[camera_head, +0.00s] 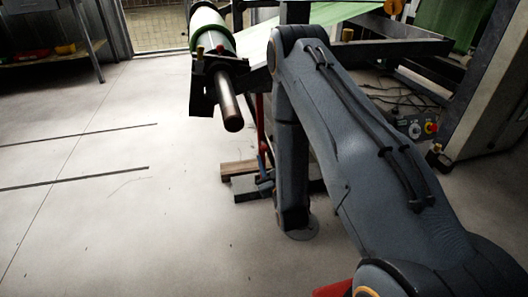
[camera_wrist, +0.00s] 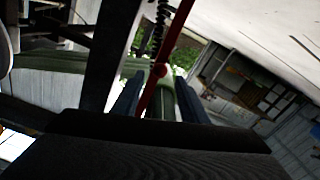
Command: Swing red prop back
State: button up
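The red prop (camera_head: 260,125) is a thin upright bar below the roll stand in the head view, partly hidden by my arm. In the wrist view the red prop (camera_wrist: 175,40) runs slanting from the top edge down between my fingers, with a small red knob partway along. My gripper (camera_wrist: 158,100) is open, with one dark blue finger on each side of the bar. The bar is nearer the left finger, and gaps show on both sides. Its lower end is hidden behind the dark wrist housing. In the head view my gripper (camera_head: 265,184) is low beside the prop and mostly hidden.
A roll (camera_head: 210,28) on a shaft (camera_head: 230,105) juts out above my gripper. Wooden blocks (camera_head: 238,168) lie on the floor by it. A control box (camera_head: 415,128) and cables are at the right. The floor at left is clear.

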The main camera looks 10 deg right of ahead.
aim_at(265, 150)
jog(key=w+b, duration=0.2)
jog(key=w, duration=0.4)
jog(key=shift+w, duration=0.35)
grip_shut()
